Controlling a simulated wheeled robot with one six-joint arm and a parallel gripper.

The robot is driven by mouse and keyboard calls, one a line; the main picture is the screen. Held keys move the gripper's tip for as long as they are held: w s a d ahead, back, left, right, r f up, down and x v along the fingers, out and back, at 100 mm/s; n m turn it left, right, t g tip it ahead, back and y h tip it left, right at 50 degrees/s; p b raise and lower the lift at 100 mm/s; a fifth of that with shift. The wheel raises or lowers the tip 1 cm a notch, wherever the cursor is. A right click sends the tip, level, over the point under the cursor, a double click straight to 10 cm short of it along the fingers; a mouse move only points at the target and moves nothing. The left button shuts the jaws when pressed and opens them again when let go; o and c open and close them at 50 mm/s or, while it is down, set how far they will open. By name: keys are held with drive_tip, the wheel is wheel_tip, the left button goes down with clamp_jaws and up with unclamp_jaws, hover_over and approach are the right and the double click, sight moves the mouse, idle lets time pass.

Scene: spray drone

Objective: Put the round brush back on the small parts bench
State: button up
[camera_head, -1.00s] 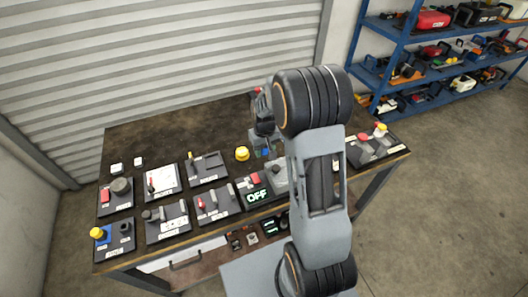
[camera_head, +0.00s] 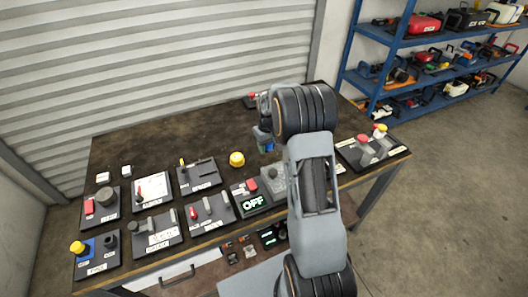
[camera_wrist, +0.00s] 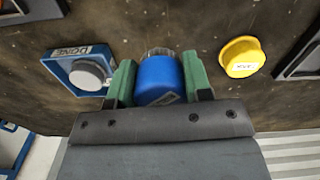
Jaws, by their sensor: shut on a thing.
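My gripper (camera_wrist: 158,85) is shut on the round brush (camera_wrist: 157,78), a blue cylinder with a pale, clear-looking rim at its far end. Its green finger pads press on both sides of the blue body. In the head view my gripper (camera_head: 265,138) is over the middle of the dark-topped bench (camera_head: 150,140), and a bit of blue shows below it. The wrist view shows the brown bench top (camera_wrist: 205,30) behind the brush. I cannot tell whether the brush touches it. My arm partly hides the gripper in the head view.
A yellow button (camera_head: 237,159) stands just left of my gripper; it also shows in the wrist view (camera_wrist: 242,57). A blue-framed grey knob (camera_wrist: 88,73) is on the other side. Several control panels line the front. The back left bench top is clear. Blue shelves (camera_head: 395,85) stand behind right.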

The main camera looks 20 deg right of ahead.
sight(264, 157)
drive_tip(key=shift+w+a+f, duration=0.15)
drive_tip(key=shift+w+f, duration=0.3)
drive_tip(key=shift+f, duration=0.15)
drive_tip(key=shift+w+a+f, duration=0.15)
drive_tip(key=shift+w+f, duration=0.3)
drive_tip(key=shift+f, duration=0.15)
drive_tip(key=shift+w+f+p, duration=0.1)
drive_tip(key=shift+f+p, duration=0.3)
drive_tip(key=shift+f, duration=1.2)
drive_tip(key=shift+f, duration=0.1)
drive_tip(key=shift+f, duration=0.15)
drive_tip(key=o, duration=0.9)
